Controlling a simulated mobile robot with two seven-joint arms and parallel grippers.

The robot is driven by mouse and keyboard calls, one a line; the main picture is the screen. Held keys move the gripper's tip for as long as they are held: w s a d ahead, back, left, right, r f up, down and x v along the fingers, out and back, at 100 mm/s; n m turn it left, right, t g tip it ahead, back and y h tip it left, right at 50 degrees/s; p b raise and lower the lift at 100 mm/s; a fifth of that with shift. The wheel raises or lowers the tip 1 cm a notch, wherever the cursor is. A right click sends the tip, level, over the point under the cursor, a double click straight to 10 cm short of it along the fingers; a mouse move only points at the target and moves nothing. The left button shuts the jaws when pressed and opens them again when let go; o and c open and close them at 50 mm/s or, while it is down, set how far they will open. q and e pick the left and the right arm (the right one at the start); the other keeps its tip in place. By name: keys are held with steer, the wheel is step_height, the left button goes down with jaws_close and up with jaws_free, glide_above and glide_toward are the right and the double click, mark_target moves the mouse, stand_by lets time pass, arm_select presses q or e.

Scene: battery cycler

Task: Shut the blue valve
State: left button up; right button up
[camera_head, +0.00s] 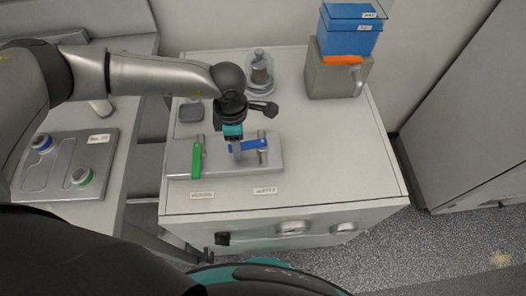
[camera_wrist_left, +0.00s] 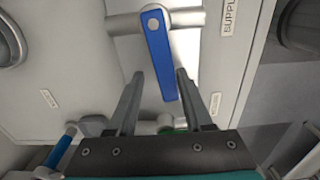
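The blue valve handle (camera_head: 248,146) lies lengthwise along the grey valve plate (camera_head: 225,168) on the white cabinet. Its pivot is at the right end, on a short grey pipe. In the left wrist view the blue handle (camera_wrist_left: 157,50) points from its pivot toward my fingers. My left gripper (camera_head: 236,153) is over the handle's free left end. Its two fingers are spread, one on each side of the blue handle in the left wrist view; contact cannot be told. My right gripper is not in view.
A green valve handle (camera_head: 197,161) stands crosswise left of the blue one. Behind are a glass-domed item (camera_head: 260,72) and a grey container (camera_head: 334,78) with blue boxes (camera_head: 347,38). A grey tray (camera_head: 68,165) lies on the left table. The cabinet's right top is clear.

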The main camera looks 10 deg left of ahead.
arm_select(q)
steer(key=c, duration=0.3)
steer(key=shift+c, duration=0.2)
steer(key=shift+w, duration=0.2)
steer(key=shift+o, duration=1.2)
step_height(320, 180, up, 8)
steer(key=p, duration=0.6)
steer(key=shift+w, duration=0.15)
